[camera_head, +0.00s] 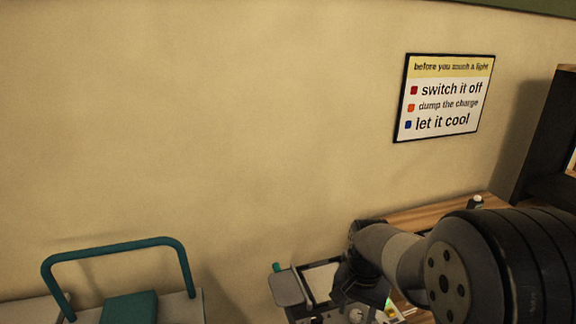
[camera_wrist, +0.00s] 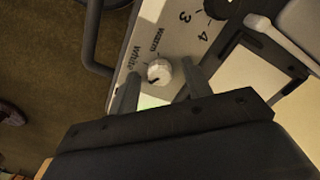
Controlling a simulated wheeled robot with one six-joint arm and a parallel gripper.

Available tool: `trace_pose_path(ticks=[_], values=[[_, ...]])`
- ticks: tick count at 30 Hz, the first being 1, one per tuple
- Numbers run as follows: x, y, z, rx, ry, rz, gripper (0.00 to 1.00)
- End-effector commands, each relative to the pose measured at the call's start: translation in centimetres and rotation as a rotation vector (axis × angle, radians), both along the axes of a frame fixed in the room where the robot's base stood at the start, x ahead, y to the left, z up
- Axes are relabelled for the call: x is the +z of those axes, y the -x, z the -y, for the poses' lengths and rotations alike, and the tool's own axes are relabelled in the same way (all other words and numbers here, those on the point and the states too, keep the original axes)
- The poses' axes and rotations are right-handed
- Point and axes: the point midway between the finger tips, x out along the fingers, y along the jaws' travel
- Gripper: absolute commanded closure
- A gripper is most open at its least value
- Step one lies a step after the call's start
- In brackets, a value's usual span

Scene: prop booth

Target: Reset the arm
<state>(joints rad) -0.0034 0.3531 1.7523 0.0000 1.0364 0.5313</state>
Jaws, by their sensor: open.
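My gripper (camera_wrist: 160,80) shows in the wrist view with its two fingers apart and nothing held between them. A white knob (camera_wrist: 159,71) with a dark pointer mark appears between the fingertips. I cannot tell whether the fingers touch it. The knob sits on a pale panel (camera_wrist: 172,40) printed with "White", "Warm" and the numbers 3 and 4. A small greenish-white patch shows just below the knob. In the head view my arm (camera_head: 400,255) reaches in from the right, bent down over the equipment, and its own links hide the fingertips.
A wooden table (camera_head: 430,215) lies behind my arm, with a small dark item (camera_head: 475,202) on it. A teal-handled cart (camera_head: 118,246) stands at lower left. A sign (camera_head: 445,97) hangs on the wall. A dark shelf (camera_head: 540,135) stands at right. A dark handle bar (camera_wrist: 92,45) flanks the panel.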

Motion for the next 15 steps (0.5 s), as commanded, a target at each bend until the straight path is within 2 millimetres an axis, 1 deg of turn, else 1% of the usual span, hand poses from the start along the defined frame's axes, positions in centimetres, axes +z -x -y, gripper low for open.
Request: trace_pose_path(ticks=[15], values=[[0.01,-0.02,-0.02,-0.425,0.0,0.0,0.53]])
